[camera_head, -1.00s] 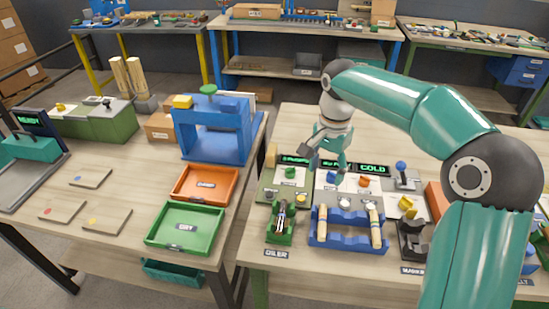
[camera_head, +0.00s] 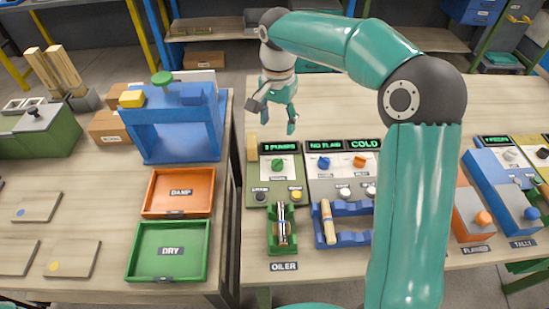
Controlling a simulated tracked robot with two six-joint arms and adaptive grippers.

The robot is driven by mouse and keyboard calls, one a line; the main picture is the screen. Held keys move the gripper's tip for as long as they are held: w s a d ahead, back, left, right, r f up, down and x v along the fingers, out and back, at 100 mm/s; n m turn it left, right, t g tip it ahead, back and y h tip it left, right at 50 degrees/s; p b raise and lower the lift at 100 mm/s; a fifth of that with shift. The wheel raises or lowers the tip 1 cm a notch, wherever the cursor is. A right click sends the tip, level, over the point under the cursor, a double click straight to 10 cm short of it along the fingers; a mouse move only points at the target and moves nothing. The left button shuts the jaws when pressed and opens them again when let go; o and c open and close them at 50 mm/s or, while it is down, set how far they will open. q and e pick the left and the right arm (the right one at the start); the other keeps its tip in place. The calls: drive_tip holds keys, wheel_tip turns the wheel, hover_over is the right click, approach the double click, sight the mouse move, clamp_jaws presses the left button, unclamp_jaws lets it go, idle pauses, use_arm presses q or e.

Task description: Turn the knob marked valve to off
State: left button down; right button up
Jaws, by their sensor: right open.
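A white-faced panel carries a blue knob (camera_head: 324,163) and an orange knob (camera_head: 361,162), each with a small label too small to read. Above them are lit displays, one reading NO FLAME (camera_head: 326,145) and one reading COLD (camera_head: 364,144). I cannot tell from the labels which knob is the valve. My right gripper (camera_head: 273,114) is open and empty, with fingers spread. It hangs above the table behind the green panel, left of and beyond the two knobs, touching neither. My left gripper is not in view.
The green panel (camera_head: 252,188) left of the white one has a green knob (camera_head: 278,165) and a 3 PUMPS display. The oiler (camera_head: 282,228) and a blue rack (camera_head: 345,238) stand in front. My right arm hides the panel's right side. The table behind the displays is clear.

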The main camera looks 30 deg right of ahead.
sight(277, 160)
wheel_tip(277, 160, down, 15)
drive_tip(key=shift+w+f+p, duration=0.1)
drive_tip(key=shift+p, duration=0.6)
